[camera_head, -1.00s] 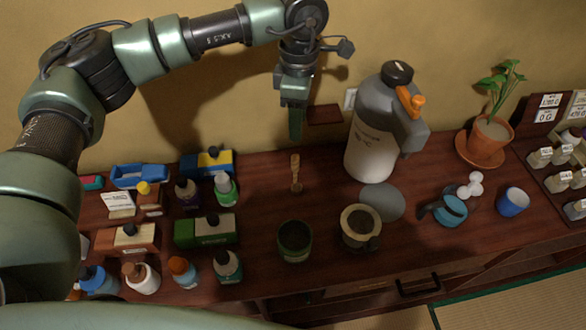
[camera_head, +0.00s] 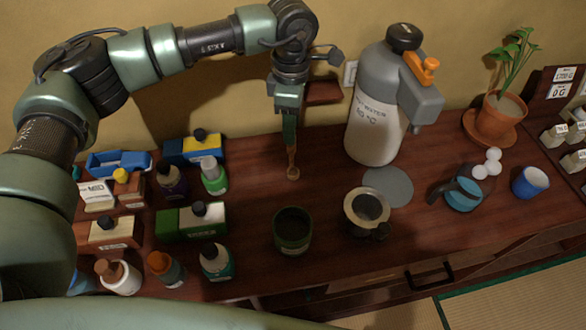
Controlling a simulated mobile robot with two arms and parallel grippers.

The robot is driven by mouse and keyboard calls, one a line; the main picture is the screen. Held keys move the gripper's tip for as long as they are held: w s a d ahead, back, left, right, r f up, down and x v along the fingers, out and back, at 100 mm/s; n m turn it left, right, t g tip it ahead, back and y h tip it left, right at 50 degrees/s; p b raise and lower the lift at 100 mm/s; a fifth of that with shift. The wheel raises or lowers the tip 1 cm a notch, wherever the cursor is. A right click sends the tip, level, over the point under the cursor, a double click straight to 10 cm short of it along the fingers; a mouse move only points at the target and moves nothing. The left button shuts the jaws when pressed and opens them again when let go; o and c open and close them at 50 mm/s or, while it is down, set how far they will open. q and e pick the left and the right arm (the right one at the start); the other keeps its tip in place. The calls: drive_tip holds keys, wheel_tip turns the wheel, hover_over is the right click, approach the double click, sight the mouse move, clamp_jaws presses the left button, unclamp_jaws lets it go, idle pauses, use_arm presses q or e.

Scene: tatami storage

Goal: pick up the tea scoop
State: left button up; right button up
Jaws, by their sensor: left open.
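The tea scoop (camera_head: 293,172) is a small tan wooden tool on the dark wooden counter, in the upper middle of the head view. Its lower end shows; its upper part is hidden behind my left gripper's fingers. My left gripper (camera_head: 289,143) points down right at the scoop, its fingers overlapping the scoop's upper part in the picture. It is open; I cannot tell whether the scoop is between the fingers or touches them. My right gripper is not in view.
A green cup (camera_head: 293,232) and a metal pot (camera_head: 366,211) stand in front. A large hot-water dispenser (camera_head: 374,130) stands close on the right. Several bottles and boxes crowd the left, including a green box (camera_head: 187,223). A teal teapot (camera_head: 462,195) and blue cup (camera_head: 530,182) are at right.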

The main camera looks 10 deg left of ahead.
use_arm(q)
drive_tip(key=p, duration=0.2)
hover_over(292, 158)
drive_tip(key=f, duration=0.4)
drive_tip(key=shift+w+f, duration=0.25)
drive_tip(key=shift+f, duration=0.4)
drive_tip(key=shift+c, duration=0.3)
clamp_jaws()
